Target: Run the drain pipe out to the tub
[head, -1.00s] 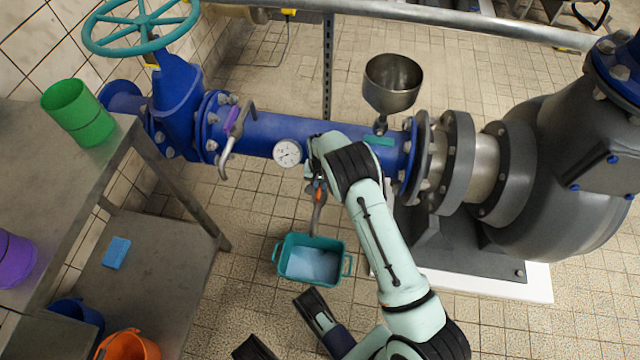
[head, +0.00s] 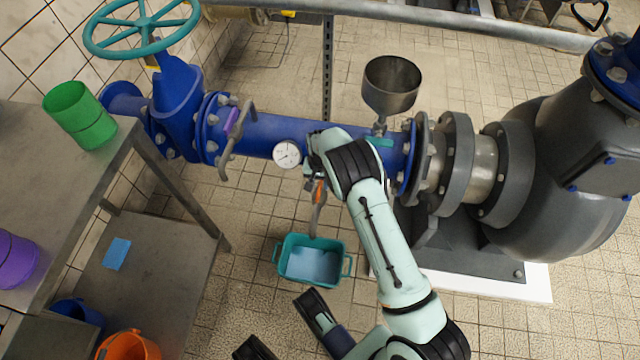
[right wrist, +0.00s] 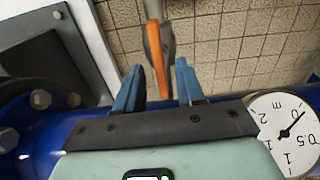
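The drain pipe (head: 316,219) is a grey metal spout with an orange band, hanging below the blue main pipe (head: 258,136). It also shows at the top of the right wrist view (right wrist: 154,10). My right gripper (head: 315,185) is by its orange band. In the right wrist view my right gripper (right wrist: 159,86) has its two blue fingers apart, with the orange band showing in the gap and space on both sides. The teal tub (head: 282,262), blue inside, stands on the floor below the spout's lower end.
A pressure gauge (head: 286,154) sits left of my right gripper. A second spout with a purple band (head: 234,122) is further left. A metal funnel (head: 391,88) stands above the main pipe. A grey table (head: 52,172) is at left; a pump (head: 545,165) is at right.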

